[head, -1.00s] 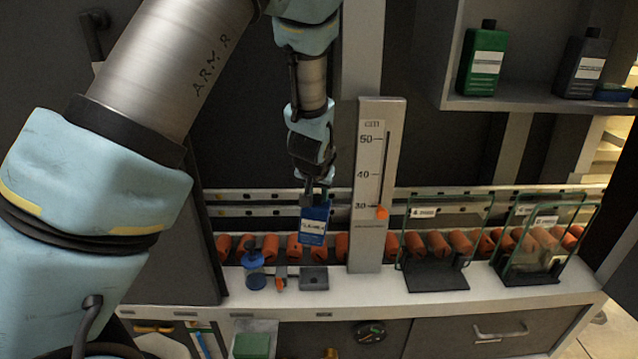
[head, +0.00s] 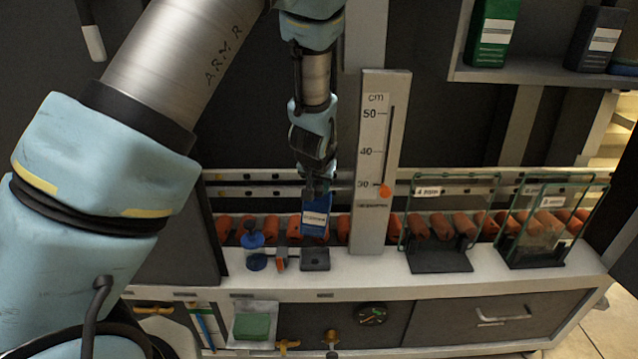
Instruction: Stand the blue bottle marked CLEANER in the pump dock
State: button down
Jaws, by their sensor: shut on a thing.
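The blue bottle (head: 316,218) with a white label hangs upright below my gripper (head: 317,190), which is shut on its top. The label print is too small to read now. A dark square block with a recess, seemingly the pump dock (head: 315,260), sits on the white counter just below the bottle. The bottle's lower end is above the dock, with a small gap between them in the picture; how far apart they are in depth I cannot tell.
A blue-topped pump-like container (head: 255,250) and a small orange-and-grey part (head: 281,260) stand left of the dock. A tall centimetre scale (head: 376,170) stands close on the right. Glass-sided racks (head: 440,222) are further right. Orange rollers (head: 225,228) line the back.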

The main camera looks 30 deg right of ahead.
aim_at(320, 220)
jog(key=shift+f+b, duration=2.05)
jog(key=shift+f, duration=0.9)
jog(key=shift+s+d, duration=0.15)
jog(key=shift+d, duration=0.1)
jog(key=shift+f+b, duration=2.55)
jog(key=shift+f, duration=0.9)
jog(key=c, duration=0.5)
grip_release()
jog(key=shift+s, duration=0.1)
jog(key=v, duration=1.1)
jog(key=shift+b, duration=0.4)
